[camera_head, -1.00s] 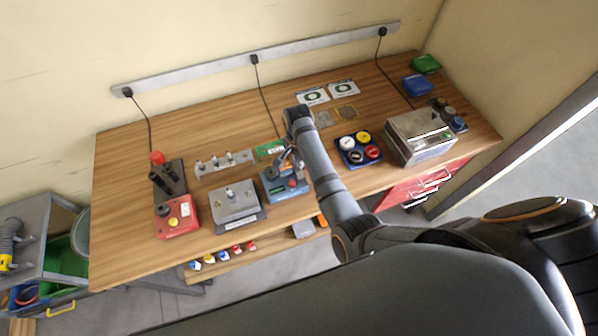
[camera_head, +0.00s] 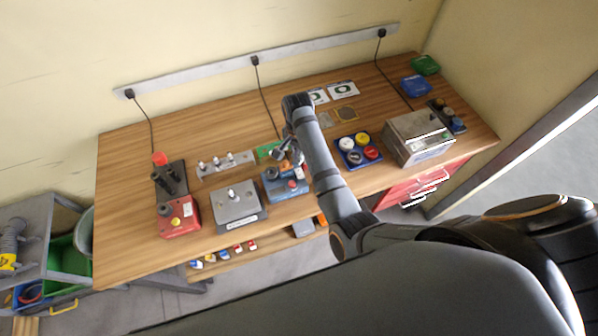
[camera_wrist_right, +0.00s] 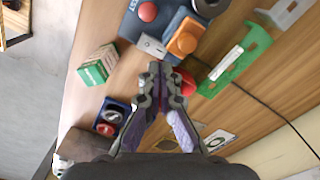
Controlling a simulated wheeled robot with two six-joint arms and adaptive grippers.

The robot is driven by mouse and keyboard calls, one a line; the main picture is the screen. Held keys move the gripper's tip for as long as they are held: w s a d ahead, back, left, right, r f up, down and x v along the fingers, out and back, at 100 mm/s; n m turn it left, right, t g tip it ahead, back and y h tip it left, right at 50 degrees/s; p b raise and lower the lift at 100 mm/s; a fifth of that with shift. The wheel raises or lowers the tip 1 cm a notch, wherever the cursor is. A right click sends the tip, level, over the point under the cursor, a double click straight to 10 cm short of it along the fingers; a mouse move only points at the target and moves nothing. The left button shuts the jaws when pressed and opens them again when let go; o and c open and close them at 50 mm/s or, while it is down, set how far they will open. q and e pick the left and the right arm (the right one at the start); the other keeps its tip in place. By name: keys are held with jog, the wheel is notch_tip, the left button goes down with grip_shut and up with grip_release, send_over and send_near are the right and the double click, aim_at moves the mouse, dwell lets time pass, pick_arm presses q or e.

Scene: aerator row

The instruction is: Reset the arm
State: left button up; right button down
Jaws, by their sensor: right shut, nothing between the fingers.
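My right arm reaches over the workbench (camera_head: 130,235) in the head view. My right gripper (camera_head: 284,151) hangs above the blue test device (camera_head: 272,186), near its back edge. In the wrist view the gripper (camera_wrist_right: 160,72) has its fingertips together, with nothing held between them. The blue-grey device (camera_wrist_right: 168,16) lies beyond the tips, with a red button (camera_wrist_right: 147,11) and an orange block (camera_wrist_right: 184,42). A red rounded part (camera_wrist_right: 186,82) shows just beside the fingers, partly hidden by them. My left gripper is not in view.
A green board (camera_wrist_right: 236,66) lies beside the device. A blue tray of round caps (camera_head: 348,162) and a grey metal box (camera_head: 400,145) stand to the right. A grey block (camera_head: 238,212) and a red box (camera_head: 180,222) stand to the left. Power cables hang at the back.

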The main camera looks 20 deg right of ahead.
jog(key=shift+r, duration=0.8)
jog(key=shift+f, duration=0.1)
